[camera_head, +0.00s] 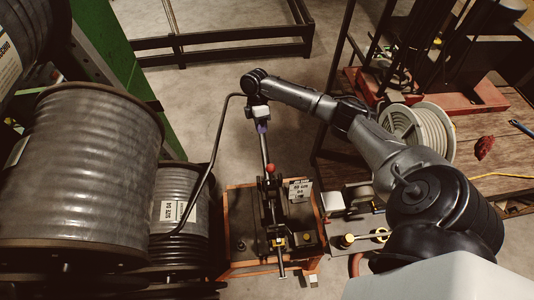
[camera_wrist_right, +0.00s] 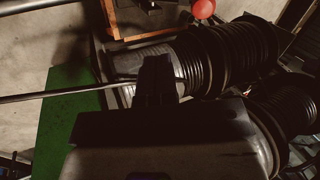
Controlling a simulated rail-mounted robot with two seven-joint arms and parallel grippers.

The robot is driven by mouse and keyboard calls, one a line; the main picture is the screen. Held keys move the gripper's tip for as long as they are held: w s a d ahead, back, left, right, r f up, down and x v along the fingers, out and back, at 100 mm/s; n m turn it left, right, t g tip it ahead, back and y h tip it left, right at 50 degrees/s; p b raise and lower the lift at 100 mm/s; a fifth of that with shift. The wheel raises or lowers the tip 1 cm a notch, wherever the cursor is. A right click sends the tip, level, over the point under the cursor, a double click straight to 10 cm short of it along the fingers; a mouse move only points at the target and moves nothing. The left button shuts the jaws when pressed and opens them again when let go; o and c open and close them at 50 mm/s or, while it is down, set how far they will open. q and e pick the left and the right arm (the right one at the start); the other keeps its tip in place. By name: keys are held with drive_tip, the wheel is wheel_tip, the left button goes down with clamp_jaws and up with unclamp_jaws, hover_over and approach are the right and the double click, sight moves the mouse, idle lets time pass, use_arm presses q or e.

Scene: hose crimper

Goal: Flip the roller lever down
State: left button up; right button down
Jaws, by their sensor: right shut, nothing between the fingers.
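A lever with a red ball knob (camera_head: 270,168) stands on the dark long-railed fixture of the orange-framed cart (camera_head: 228,215). Its knob also shows at the top of the right wrist view (camera_wrist_right: 203,9). I cannot tell for sure that this is the roller lever, nor how far it is tilted. My right gripper (camera_head: 262,126) is shut and empty, pointing down beyond the knob, near the far end of the metal rail (camera_head: 265,148). In the right wrist view its dark fingers (camera_wrist_right: 157,80) are together and apart from the knob. My left gripper is out of view.
Large hose reels (camera_head: 80,165) and a smaller reel (camera_head: 180,205) fill the left. A black hose (camera_head: 217,135) arches up from them close to my right gripper. A label sign (camera_head: 300,189) stands beside the rail. A wooden bench (camera_head: 490,135) is at right.

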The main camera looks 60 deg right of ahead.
drive_tip(key=s+a+f+p, duration=0.3)
drive_tip(key=s+a+f, duration=0.2)
drive_tip(key=f, duration=0.3)
drive_tip(key=shift+s+a+f+p, duration=0.35)
drive_tip(key=shift+f, duration=0.05)
drive_tip(key=shift+r, duration=0.1)
